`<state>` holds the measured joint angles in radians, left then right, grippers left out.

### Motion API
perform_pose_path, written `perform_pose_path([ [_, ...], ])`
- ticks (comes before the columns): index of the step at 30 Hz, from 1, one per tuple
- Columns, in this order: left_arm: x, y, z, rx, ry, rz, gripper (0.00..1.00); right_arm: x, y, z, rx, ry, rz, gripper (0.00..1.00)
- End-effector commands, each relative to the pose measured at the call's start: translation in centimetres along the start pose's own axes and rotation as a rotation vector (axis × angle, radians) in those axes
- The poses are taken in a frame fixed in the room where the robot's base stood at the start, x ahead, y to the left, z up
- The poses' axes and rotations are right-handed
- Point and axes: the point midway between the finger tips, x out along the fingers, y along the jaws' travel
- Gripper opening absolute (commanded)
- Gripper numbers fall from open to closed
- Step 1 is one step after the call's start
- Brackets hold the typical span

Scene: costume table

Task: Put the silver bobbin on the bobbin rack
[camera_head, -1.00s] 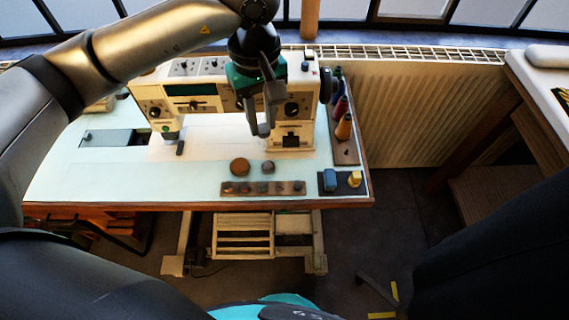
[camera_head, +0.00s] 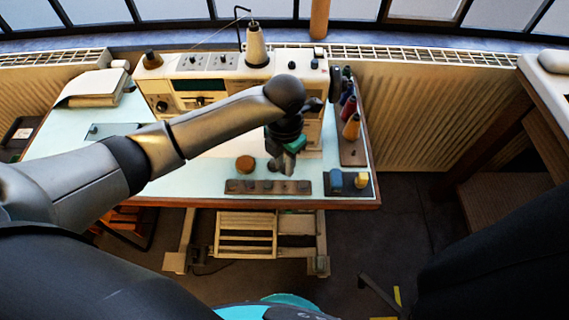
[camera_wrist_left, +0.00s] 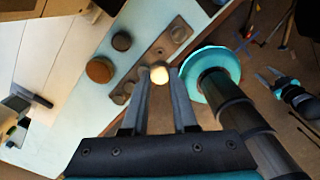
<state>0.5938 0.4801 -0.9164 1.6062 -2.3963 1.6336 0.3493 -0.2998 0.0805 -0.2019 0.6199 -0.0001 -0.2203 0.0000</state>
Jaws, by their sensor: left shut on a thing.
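My left gripper (camera_head: 284,172) hangs just behind the bobbin rack (camera_head: 238,186), a flat strip with several pegs at the table's front edge. In the left wrist view its fingers are shut on a small, brightly shining round thing (camera_wrist_left: 159,75), which I take for the silver bobbin. The rack (camera_wrist_left: 182,31) runs diagonally just beyond the fingertips, and I cannot tell whether the bobbin touches it. A brown disc (camera_head: 245,163) and a dark disc (camera_wrist_left: 122,41) lie beside the rack. My right gripper (camera_wrist_left: 266,76) shows small in the wrist view, fingers apart and empty.
The sewing machine (camera_head: 195,84) stands behind, with a thread cone (camera_head: 256,46) on top. A board with coloured spools (camera_head: 351,127) lies at the right. A dark mat with a blue piece (camera_head: 336,179) and a yellow piece (camera_head: 361,180) sits close to the rack's right end.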

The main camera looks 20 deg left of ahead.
Motion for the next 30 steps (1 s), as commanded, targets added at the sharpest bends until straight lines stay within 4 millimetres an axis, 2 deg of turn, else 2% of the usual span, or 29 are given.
perform_pose_path([
  [3, 0.6, -0.1, -0.1, -0.051, 0.0, 0.0, 0.0, 0.1, 0.1, 0.1, 0.001, -0.001, 0.001, 0.5],
  [11, 1.4, -0.1, -0.1, -0.058, 0.0, 0.0, 0.0, 0.8, 0.1, 0.1, 0.003, -0.001, 0.001, 0.5],
  [30, 6.4, -0.1, -0.1, -0.056, 0.0, 0.0, 0.0, 5.2, 0.0, 0.6, 0.003, -0.001, 0.001, 0.5],
])
